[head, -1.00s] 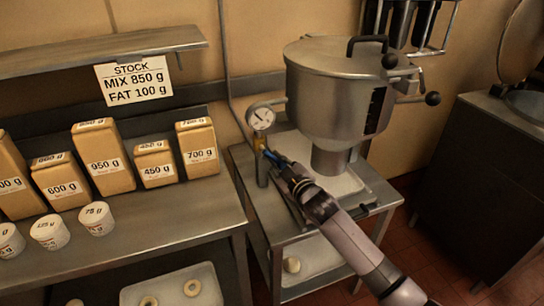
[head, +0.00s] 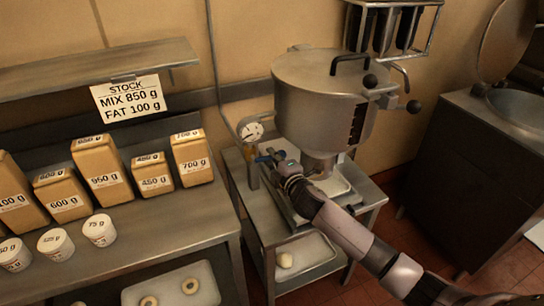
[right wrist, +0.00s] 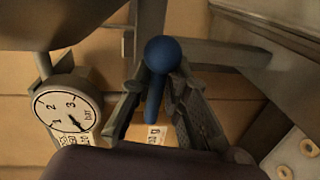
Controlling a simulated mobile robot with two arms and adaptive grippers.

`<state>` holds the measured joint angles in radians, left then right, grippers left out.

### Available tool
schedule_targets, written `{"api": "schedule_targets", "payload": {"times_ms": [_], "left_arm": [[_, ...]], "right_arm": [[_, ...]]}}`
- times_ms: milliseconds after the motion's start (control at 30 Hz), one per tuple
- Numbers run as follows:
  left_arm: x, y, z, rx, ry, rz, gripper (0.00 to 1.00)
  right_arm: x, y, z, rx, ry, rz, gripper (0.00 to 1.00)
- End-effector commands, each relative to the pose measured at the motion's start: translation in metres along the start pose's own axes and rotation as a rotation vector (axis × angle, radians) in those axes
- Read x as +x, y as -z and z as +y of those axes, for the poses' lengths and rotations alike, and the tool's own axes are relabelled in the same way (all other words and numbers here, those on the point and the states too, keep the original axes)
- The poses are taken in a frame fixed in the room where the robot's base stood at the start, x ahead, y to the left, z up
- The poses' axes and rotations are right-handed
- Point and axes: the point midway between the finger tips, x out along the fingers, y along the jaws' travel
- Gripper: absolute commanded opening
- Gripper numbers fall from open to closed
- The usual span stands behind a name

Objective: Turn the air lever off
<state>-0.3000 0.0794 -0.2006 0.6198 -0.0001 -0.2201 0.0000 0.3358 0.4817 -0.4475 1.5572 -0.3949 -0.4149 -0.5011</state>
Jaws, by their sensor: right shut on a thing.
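The air lever (right wrist: 155,85) is blue with a round ball end and fills the gap between my right gripper's fingers in the right wrist view. In the head view the blue lever (head: 264,158) shows small, just below the pressure gauge (head: 250,130). My right gripper (head: 276,158) is shut on the lever, with a finger on either side of it. The gauge also shows in the right wrist view (right wrist: 72,113), marked in bar, with its needle towards the lower right. The lever's pivot is mostly hidden. My left gripper is out of view.
The steel hopper (head: 320,100) stands on the trolley (head: 255,225) close to my right gripper. A bench (head: 195,220) with labelled packets and small tubs is to the left. A dark cabinet with a basin (head: 465,150) stands at the right.

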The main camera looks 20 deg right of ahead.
Motion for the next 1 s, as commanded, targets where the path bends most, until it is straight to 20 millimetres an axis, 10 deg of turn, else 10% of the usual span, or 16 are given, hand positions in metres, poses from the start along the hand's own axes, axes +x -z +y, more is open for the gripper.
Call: {"api": "schedule_targets", "payload": {"times_ms": [767, 800, 1000], "left_arm": [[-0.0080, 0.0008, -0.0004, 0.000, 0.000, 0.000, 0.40], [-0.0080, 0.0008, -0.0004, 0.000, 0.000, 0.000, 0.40], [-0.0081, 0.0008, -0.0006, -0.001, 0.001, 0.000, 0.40]], "right_arm": [[-0.0008, -0.0009, 0.0045, -0.111, 0.001, -0.018, 0.00], [-0.0007, -0.0009, 0.0049, -0.111, 0.001, -0.018, 0.18], [-0.0006, -0.0009, 0.0058, -0.107, 0.000, -0.017, 0.31]]}}
